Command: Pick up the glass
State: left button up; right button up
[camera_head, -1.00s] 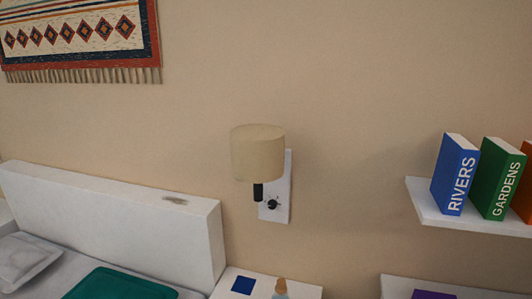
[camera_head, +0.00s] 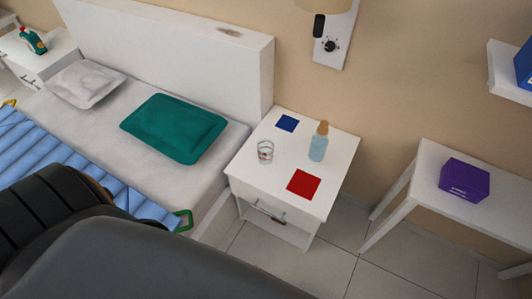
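A small clear glass (camera_head: 265,152) stands upright on the left part of a white nightstand (camera_head: 250,170). A light blue bottle with a brown cap (camera_head: 318,145) stands to its right. A blue square (camera_head: 287,123) lies behind the glass and a red square (camera_head: 303,184) lies in front and to the right of it. A dark arm of mine crosses the lower left of the view, well apart from the glass. Neither gripper's fingers can be seen.
A bed with a white headboard (camera_head: 170,50) and a teal pillow (camera_head: 174,128) is left of the nightstand. A white table with a purple box (camera_head: 464,180) stands to the right. Tiled floor (camera_head: 325,262) is open between them. A wall shelf (camera_head: 508,75) juts in at upper right.

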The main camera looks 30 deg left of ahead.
aim_at(265, 147)
jog(key=i+l+u, duration=0.2)
jog(key=u, duration=0.15)
jog(key=i+l+u, duration=0.1)
jog(key=l+u, duration=0.2)
jog(key=l, duration=0.15)
jog(key=i+l+u, duration=0.1)
jog(key=l+u, duration=0.55)
jog(key=l, duration=0.15)
jog(key=i+l, duration=0.05)
